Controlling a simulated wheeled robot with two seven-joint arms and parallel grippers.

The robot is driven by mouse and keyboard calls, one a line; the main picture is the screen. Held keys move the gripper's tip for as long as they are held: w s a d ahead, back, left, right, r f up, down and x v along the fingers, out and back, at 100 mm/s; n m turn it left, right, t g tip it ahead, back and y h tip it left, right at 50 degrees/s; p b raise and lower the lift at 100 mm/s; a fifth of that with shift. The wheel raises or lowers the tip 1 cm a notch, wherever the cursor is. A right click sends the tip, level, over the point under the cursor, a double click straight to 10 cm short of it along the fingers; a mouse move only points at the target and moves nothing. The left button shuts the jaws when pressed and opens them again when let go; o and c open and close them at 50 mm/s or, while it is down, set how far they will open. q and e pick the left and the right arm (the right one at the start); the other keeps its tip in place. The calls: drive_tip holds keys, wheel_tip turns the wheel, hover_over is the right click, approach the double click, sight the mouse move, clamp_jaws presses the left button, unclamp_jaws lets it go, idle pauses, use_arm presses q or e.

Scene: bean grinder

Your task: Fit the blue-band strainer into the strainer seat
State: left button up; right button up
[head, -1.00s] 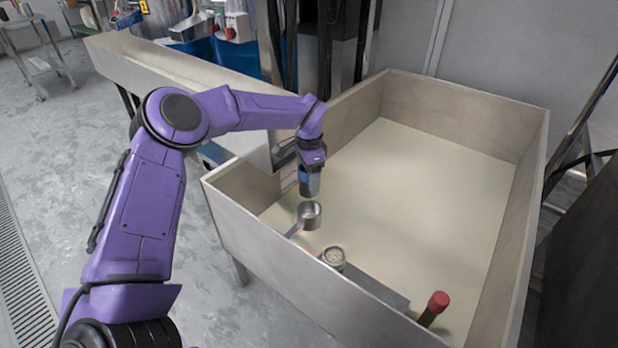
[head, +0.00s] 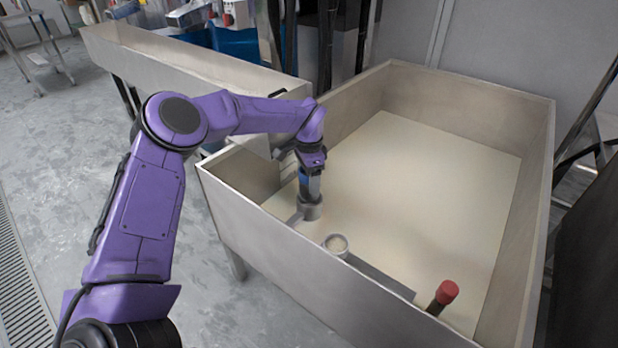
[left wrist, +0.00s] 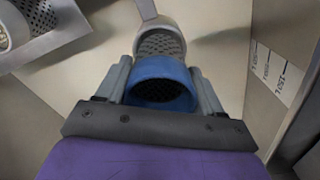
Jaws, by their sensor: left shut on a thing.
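The blue-band strainer (left wrist: 163,69) is between the fingers of my left gripper (left wrist: 163,88), its blue rim facing the left wrist camera. In the head view the gripper (head: 311,186) points down and is shut on the strainer, with a bit of blue showing (head: 303,175). The strainer seat (head: 309,210), a grey metal ring on a short arm, is directly under the fingers. In the left wrist view the grey ring (left wrist: 148,27) shows just beyond the blue band, with mesh between them. How deep the strainer sits in the ring cannot be told. My right gripper is not in view.
A round cup with pale contents (head: 336,244) stands close by at a grey plate (head: 380,277).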

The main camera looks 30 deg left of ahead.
use_arm(q)
drive_tip(key=shift+b, duration=0.5)
idle(1.3)
drive_tip(key=shift+f+b, duration=1.95)
drive_tip(key=shift+f, duration=0.45)
drive_tip(key=o, duration=1.2)
drive_tip(key=shift+r, duration=0.25)
wheel_tip(320, 180, up, 10)
drive_tip(key=p, duration=0.3)
